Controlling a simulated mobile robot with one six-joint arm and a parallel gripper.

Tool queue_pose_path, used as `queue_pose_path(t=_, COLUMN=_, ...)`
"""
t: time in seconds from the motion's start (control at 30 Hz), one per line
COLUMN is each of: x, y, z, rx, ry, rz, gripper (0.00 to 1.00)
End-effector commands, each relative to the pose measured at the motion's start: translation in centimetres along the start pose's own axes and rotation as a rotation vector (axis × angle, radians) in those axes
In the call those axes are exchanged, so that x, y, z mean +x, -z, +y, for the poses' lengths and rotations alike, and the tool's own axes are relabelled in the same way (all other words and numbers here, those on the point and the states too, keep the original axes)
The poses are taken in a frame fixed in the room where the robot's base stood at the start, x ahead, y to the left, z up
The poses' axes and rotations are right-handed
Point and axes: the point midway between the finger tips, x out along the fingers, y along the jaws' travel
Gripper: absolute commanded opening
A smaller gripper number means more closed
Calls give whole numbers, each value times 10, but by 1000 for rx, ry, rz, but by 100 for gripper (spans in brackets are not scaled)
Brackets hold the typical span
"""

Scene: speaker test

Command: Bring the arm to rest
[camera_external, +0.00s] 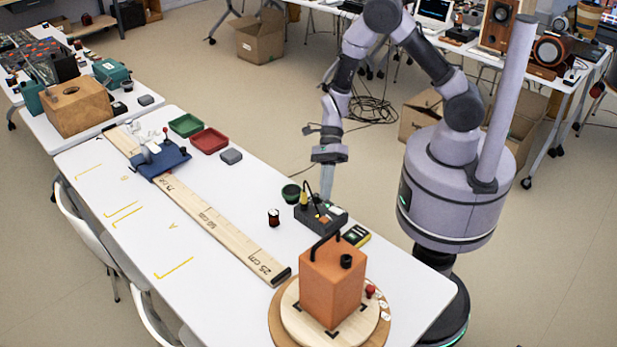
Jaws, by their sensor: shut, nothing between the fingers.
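My arm rises from my grey base at the right and bends over at the top. My gripper (327,190) hangs pointing down at the right-hand edge of the white table (200,290). It looks shut, with nothing held. Just below and in front of it is a dark grey box (320,217) with a cable and small coloured parts on top. I cannot tell whether the fingertips touch the box or stay behind or above it.
An orange speaker box (332,280) stands on a round wooden turntable (283,318) near the front. A wooden ruler (215,225) runs along the table to a blue fixture (160,163). Green (186,125) and red (209,140) trays lie farther back. A dark green cup (291,193) stands near my gripper.

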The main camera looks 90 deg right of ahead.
Motion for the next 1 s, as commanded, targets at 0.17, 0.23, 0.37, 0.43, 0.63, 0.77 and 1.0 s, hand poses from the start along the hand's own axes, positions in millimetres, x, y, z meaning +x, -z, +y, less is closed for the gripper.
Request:
queue_pose_path(t=0.17, x=0, y=0, z=0, rx=-2, ry=0, rz=0, gripper=0)
queue_pose_path(t=0.23, x=-6, y=-5, z=6, rx=-56, ry=6, rz=6, gripper=0)
queue_pose_path(t=0.37, x=-53, y=-28, z=53, rx=-483, ry=48, rz=72, gripper=0)
queue_pose_path(t=0.43, x=-88, y=-34, z=90, rx=-838, ry=89, rz=150, gripper=0)
queue_pose_path(t=0.63, x=-172, y=-10, z=166, rx=-1738, ry=239, rz=472, gripper=0)
queue_pose_path(t=0.77, x=-206, y=7, z=184, rx=-2079, ry=317, rz=679, gripper=0)
queue_pose_path(t=1.0, x=-222, y=16, z=190, rx=-2228, ry=352, rz=803, gripper=0)
